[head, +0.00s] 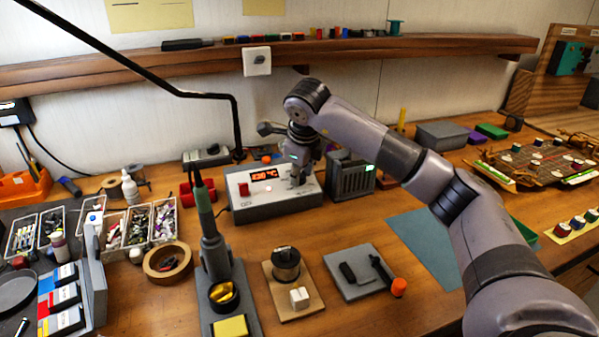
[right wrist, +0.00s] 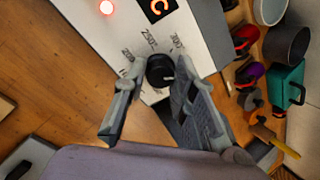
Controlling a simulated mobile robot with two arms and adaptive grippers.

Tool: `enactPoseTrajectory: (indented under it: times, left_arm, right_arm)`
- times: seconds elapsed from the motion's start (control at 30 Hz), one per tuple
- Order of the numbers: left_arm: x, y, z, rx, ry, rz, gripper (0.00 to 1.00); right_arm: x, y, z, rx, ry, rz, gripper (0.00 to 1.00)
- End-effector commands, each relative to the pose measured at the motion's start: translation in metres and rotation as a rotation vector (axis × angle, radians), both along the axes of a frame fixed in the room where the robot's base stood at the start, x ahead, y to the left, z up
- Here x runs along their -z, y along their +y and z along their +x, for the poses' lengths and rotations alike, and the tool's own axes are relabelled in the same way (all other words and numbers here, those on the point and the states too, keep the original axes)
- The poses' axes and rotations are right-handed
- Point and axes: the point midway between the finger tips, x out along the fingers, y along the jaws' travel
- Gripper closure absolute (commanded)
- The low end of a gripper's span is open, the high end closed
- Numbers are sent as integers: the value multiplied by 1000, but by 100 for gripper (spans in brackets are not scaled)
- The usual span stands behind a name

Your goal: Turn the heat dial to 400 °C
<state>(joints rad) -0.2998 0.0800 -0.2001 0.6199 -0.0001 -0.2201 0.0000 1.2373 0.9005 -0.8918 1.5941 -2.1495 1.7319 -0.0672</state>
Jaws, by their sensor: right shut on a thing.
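The grey soldering station (head: 262,204) stands on the bench against the back wall. Its red display (head: 264,175) seems to read 230 °C. In the right wrist view, the black heat dial (right wrist: 160,69) sits on the pale panel with temperature marks around it, among them 250 and 300. My right gripper (head: 298,181) reaches down over the right part of the station. In the right wrist view its two fingers are shut on the dial from both sides. The dial's pointer is hard to read. My left gripper is not in view.
A soldering iron (head: 212,247) stands in its holder in front of the station. A dark vented box (head: 350,176) is close to its right. A tape roll (head: 168,262) and parts trays lie left. The wooden shelf (head: 130,67) runs behind, above the station.

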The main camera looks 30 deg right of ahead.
Motion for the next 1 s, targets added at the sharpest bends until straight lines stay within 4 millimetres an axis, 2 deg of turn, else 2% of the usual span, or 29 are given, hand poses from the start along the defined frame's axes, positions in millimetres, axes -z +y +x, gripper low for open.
enactPoseTrajectory:
  times: [0.6, 1.0]
  left_arm:
    - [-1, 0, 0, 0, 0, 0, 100]
    - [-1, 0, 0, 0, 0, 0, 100]
  right_arm:
    - [-1, -1, 1, 516, -48, 202, 100]
    - [0, -1, 2, 701, -65, 275, 100]
